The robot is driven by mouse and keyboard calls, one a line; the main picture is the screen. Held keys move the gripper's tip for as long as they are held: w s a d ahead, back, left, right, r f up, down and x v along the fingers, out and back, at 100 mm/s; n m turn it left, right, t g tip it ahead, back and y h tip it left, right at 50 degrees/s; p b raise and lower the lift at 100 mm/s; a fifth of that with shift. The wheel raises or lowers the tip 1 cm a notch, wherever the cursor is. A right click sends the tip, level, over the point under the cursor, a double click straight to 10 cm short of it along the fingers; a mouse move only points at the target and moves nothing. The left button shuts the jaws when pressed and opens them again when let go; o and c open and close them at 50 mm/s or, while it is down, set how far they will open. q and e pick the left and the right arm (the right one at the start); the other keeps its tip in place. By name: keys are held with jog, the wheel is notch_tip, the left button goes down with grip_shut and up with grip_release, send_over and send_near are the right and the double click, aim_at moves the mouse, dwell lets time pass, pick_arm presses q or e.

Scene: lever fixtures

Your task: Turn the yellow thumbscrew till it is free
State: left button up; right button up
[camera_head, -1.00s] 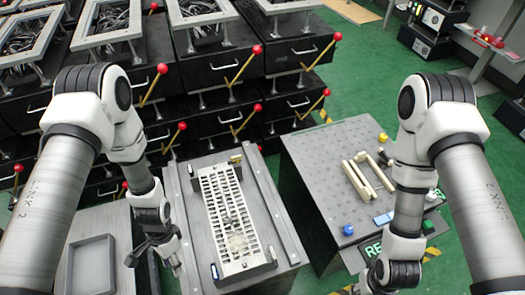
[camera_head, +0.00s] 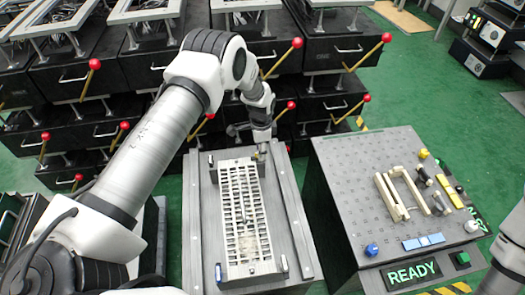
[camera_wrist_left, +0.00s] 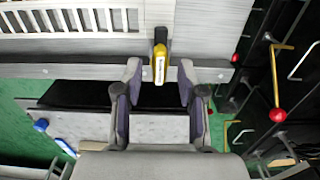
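The yellow thumbscrew (camera_wrist_left: 160,64) shows in the left wrist view, with a black part behind it, at the end of the pale slotted frame (camera_wrist_left: 70,18). My left gripper (camera_wrist_left: 160,78) is open, with one fingertip on each side of the thumbscrew and a visible gap on both sides. In the head view my left gripper (camera_head: 262,150) is at the far end of the slotted frame (camera_head: 246,222); the thumbscrew there is small and mostly hidden by it. My right gripper is out of view.
The frame lies on a grey bench (camera_head: 300,240). To the right, a dark perforated table (camera_head: 345,170) carries cream bars (camera_head: 390,197), a blue knob (camera_head: 372,249) and a READY sign (camera_head: 412,273). Black drawer units with red-knobbed levers (camera_head: 297,42) stand close behind.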

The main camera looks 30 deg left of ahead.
pick_arm(q)
jog(key=shift+f, duration=0.3)
jog(key=shift+s, duration=0.1)
grip_shut()
jog(key=shift+n, duration=0.3)
jog(key=n, duration=0.7)
jog(key=shift+n+b, duration=0.3)
jog(key=shift+n, duration=0.1)
jog(key=n, duration=0.9)
jog(key=shift+n, duration=0.3)
